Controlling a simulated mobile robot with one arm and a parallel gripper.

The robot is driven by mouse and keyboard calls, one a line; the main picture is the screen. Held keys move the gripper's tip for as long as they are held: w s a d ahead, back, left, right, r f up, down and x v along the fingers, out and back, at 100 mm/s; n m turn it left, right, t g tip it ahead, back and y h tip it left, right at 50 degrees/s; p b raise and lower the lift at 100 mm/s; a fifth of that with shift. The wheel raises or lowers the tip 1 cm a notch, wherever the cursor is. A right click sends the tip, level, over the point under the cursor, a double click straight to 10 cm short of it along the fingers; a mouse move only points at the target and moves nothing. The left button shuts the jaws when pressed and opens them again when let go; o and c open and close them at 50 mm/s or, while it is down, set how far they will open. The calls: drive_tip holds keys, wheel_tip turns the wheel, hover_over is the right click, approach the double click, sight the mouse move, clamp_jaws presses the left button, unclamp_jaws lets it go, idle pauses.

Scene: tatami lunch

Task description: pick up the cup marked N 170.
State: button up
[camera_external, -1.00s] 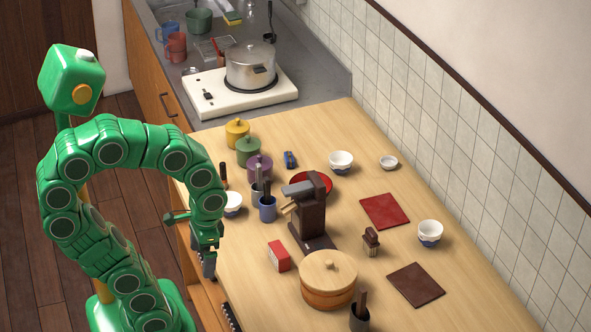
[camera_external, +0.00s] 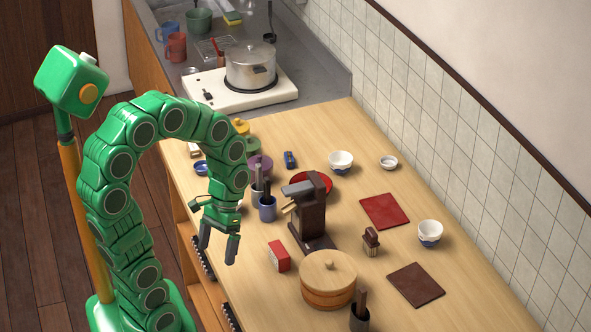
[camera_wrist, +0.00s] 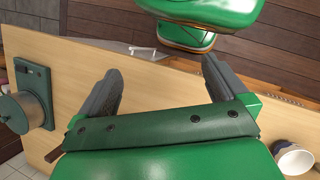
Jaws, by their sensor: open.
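My gripper (camera_external: 217,248) is open, with its fingers pointing down near the table's left edge. Nothing shows between the fingers in the wrist view (camera_wrist: 162,72). I can read no N 170 mark on any cup. White cups with blue lower parts stand at the back (camera_external: 340,161) and at the right (camera_external: 430,232); a smaller white cup (camera_external: 388,162) is near the wall. Another white cup is mostly hidden behind my gripper in the external view. A white and blue cup (camera_wrist: 295,160) shows at the lower right of the wrist view.
A dark upright device (camera_external: 312,212), a blue holder (camera_external: 267,208), a red box (camera_external: 279,256) and a lidded wooden tub (camera_external: 328,280) stand right of my gripper. Lidded pots are behind it. A red mat (camera_external: 384,211) and brown mat (camera_external: 416,284) lie flat.

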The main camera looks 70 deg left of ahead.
drive_tip(key=w+a+f+n+t+h, duration=0.3)
drive_tip(key=w+a+n+t, duration=0.1)
drive_tip(key=w+a+n, duration=0.25)
drive_tip(key=w+a+f+n+t+h, duration=0.25)
drive_tip(key=w+a+n, duration=0.25)
drive_tip(key=a+n, duration=0.25)
drive_tip(key=s+a+f+n+t+y, duration=0.1)
drive_tip(key=a+f+n+t, duration=0.1)
drive_tip(key=a, duration=0.5)
drive_tip(key=s+a+f+n+t+y, duration=0.1)
drive_tip(key=a+f+n+t, duration=0.1)
drive_tip(key=a+n+t, duration=0.2)
drive_tip(key=s+a+f+n+t+y, duration=0.1)
drive_tip(key=s+a+f+n+t, duration=0.1)
drive_tip(key=a+n, duration=0.4)
drive_tip(key=shift+s+a+f+t, duration=0.1)
drive_tip(key=shift+a+t, duration=0.15)
drive_tip(key=shift+a, duration=0.65)
drive_tip(key=shift+w+a+f+t, duration=0.1)
drive_tip(key=shift+a+t, duration=0.15)
drive_tip(key=shift+a, duration=0.65)
drive_tip(key=shift+s+a+f+t, duration=0.1)
drive_tip(key=shift+a+t, duration=0.15)
drive_tip(key=shift+a, duration=0.65)
drive_tip(key=shift+x, duration=1.1)
drive_tip(key=shift+a+f+x, duration=0.1)
drive_tip(key=shift+x, duration=1.25)
drive_tip(key=shift+a+f+x, duration=0.15)
drive_tip(key=shift+x, duration=1.25)
drive_tip(key=c, duration=1)
